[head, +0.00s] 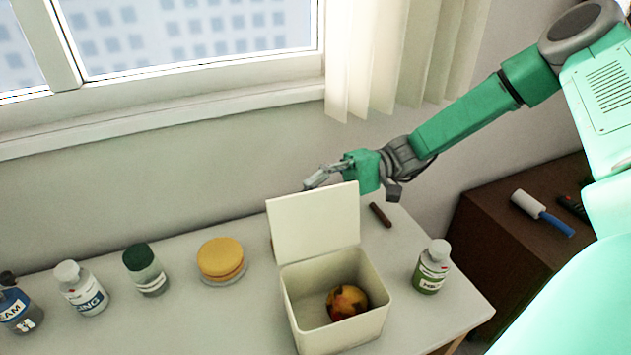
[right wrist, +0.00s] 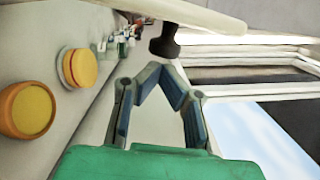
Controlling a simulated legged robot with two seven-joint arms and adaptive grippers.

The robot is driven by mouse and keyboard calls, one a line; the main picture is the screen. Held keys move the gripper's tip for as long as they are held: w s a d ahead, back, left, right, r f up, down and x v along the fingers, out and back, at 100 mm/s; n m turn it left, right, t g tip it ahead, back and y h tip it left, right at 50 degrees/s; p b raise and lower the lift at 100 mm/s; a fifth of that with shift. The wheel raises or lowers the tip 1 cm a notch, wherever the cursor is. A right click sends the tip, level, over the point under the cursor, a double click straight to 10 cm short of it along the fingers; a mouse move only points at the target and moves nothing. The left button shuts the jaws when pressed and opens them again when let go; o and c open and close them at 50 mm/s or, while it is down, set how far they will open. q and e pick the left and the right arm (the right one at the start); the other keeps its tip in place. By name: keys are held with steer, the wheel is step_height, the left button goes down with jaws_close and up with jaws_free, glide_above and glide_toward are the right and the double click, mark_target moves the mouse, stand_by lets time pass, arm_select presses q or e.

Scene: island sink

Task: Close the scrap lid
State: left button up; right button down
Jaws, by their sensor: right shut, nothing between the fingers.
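The scrap bin (head: 338,335) is a cream box on the white table, open at the top. Its lid (head: 315,225) stands upright at the bin's back edge. A red and yellow fruit-like scrap (head: 347,302) lies inside. My right gripper (head: 309,186) is shut and empty, just behind the lid's top edge. In the right wrist view, the shut fingertips (right wrist: 160,68) are below a pale panel (right wrist: 195,12), likely the lid, with a dark knob (right wrist: 165,42) on it. I cannot tell whether they touch. My left gripper is not in view.
A yellow round stack (head: 220,260) and several bottles (head: 146,270) stand left of the bin. A green-labelled bottle (head: 432,267) stands to its right. A brown stick (head: 381,215) lies behind. An orange round thing (right wrist: 27,108) shows in the wrist view. The window wall is close behind.

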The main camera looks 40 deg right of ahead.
steer(key=shift+s+r, duration=0.15)
steer(key=shift+r, duration=0.05)
